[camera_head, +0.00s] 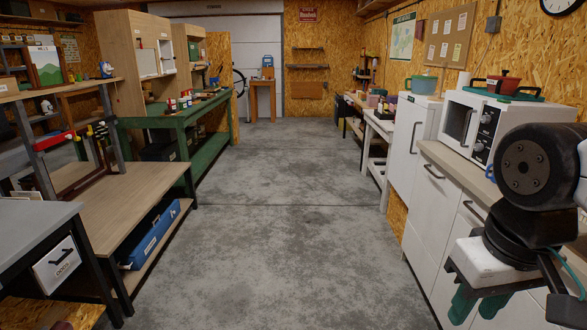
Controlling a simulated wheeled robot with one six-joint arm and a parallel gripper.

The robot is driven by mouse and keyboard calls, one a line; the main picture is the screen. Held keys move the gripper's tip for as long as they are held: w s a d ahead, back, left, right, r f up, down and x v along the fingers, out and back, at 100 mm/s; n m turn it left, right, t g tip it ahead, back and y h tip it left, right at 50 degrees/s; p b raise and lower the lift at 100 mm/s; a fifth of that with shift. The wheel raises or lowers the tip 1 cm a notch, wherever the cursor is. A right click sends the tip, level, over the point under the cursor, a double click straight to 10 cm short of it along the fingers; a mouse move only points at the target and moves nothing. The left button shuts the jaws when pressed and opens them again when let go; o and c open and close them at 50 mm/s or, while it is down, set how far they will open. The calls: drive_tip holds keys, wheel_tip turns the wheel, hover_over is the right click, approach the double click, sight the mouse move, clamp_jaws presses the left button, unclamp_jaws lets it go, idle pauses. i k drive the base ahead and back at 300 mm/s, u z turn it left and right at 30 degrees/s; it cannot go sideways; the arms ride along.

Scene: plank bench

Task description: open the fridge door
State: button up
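A white fridge (402,148) stands on the right, just beyond the cabinet row. Its door (408,165) looks shut, with a dark upright handle (414,137) on its front. The lower part of the fridge is partly hidden by the nearer cabinets. My gripper (475,312) is at the bottom right, near the cabinet fronts and well short of the fridge. Its two green fingers are apart, with nothing visible between them. The ends of the fingers are close to the picture's lower edge.
White cabinets (430,215) with a counter carry a microwave (490,125) on the right. A teal pot (423,84) sits on the fridge. A white table (377,128) stands beyond it. Benches (130,195) line the left. The concrete floor (290,210) between is clear.

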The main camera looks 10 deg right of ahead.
sight(413, 122)
drive_tip(key=i, duration=2)
drive_tip(key=z, duration=0.5)
drive_tip(key=i, duration=1.85)
drive_tip(key=z, duration=0.4)
